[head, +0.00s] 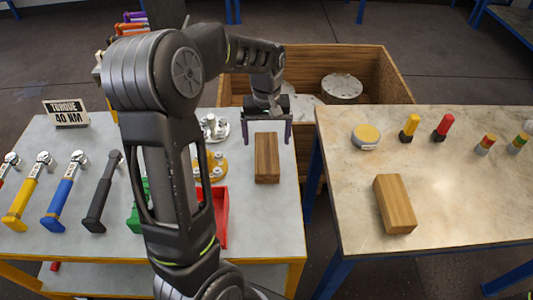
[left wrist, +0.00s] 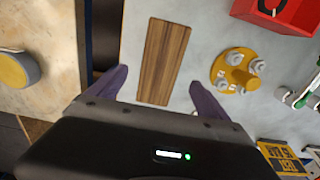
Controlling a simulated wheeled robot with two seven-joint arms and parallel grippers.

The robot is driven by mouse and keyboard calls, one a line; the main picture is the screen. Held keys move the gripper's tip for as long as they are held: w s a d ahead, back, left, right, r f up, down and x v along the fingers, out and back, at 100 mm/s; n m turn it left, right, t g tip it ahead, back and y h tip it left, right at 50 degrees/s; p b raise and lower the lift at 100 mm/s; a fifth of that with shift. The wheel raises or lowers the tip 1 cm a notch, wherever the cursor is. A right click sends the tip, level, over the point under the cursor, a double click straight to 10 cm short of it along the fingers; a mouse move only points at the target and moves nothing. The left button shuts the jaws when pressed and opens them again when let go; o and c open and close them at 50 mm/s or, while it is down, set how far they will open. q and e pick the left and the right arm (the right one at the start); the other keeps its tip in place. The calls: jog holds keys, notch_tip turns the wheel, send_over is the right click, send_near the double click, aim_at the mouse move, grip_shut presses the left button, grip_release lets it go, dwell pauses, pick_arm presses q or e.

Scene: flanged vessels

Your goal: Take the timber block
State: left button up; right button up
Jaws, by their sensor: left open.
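A brown timber block (head: 267,158) lies on the left table near its right edge. It also shows in the left wrist view (left wrist: 163,62), between and beyond my fingertips. A second, lighter timber block (head: 394,204) lies on the right table. My left gripper (head: 267,139) is open and empty. Its two purple fingers are spread wider than the brown block, at the block's far end in the head view. In the left wrist view the open left gripper (left wrist: 158,88) shows a finger on each side of the block's near end. I cannot tell its height above the table. My right gripper is not in view.
A yellow flange with bolts (left wrist: 238,74) and a red bin (head: 222,217) lie left of the brown block in the head view. Several torque wrenches (head: 62,205) lie further left. A wooden crate (head: 392,80) stands behind. A gap separates the right table (head: 460,215).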

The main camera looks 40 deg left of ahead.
aim_at(267, 151)
pick_arm(q)
jog(key=shift+f, duration=1.35)
jog(key=shift+f, duration=0.1)
notch_tip(267, 151, down, 5)
jog(key=shift+p, duration=0.75)
jog(key=shift+c, duration=0.6)
jog(key=c, duration=1.7)
jog(key=shift+o, duration=0.2)
notch_tip(267, 151, up, 10)
jog(key=shift+r+b, duration=0.1)
jog(key=shift+b, duration=0.5)
